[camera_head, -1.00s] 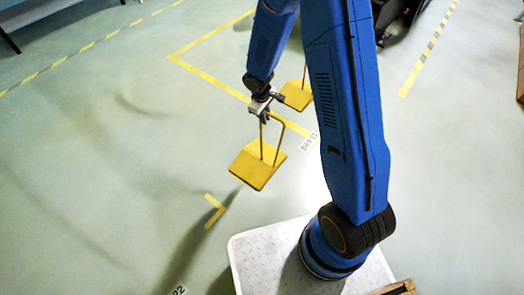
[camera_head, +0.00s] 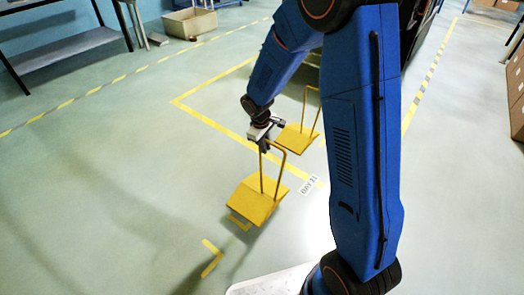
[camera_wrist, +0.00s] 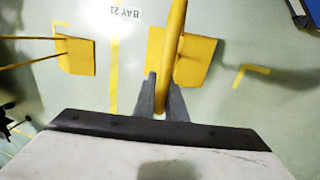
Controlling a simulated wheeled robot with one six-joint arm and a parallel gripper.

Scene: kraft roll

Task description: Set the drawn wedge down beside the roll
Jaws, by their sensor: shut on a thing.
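My gripper (camera_head: 264,140) is shut on the upright handle of a yellow wedge (camera_head: 250,203). The wedge hangs below the fingers, with its flat plate down; I cannot tell how far the plate is above the floor. In the wrist view, my gripper (camera_wrist: 161,100) has its two grey fingers on either side of the yellow bar, and the held wedge's plate (camera_wrist: 200,60) shows beyond. A second yellow wedge (camera_head: 295,139) with a like handle stands behind it; it also shows in the wrist view (camera_wrist: 77,57). I cannot make out a roll; my arm hides part of the floor.
Yellow floor lines meet in a corner (camera_head: 176,101) at the left. A BAY 21 label (camera_head: 308,185) lies right of the held wedge, and a yellow corner mark (camera_head: 212,262) lies in front. A dark bench (camera_head: 68,48) and open carton (camera_head: 190,22) stand far left. Left floor is clear.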

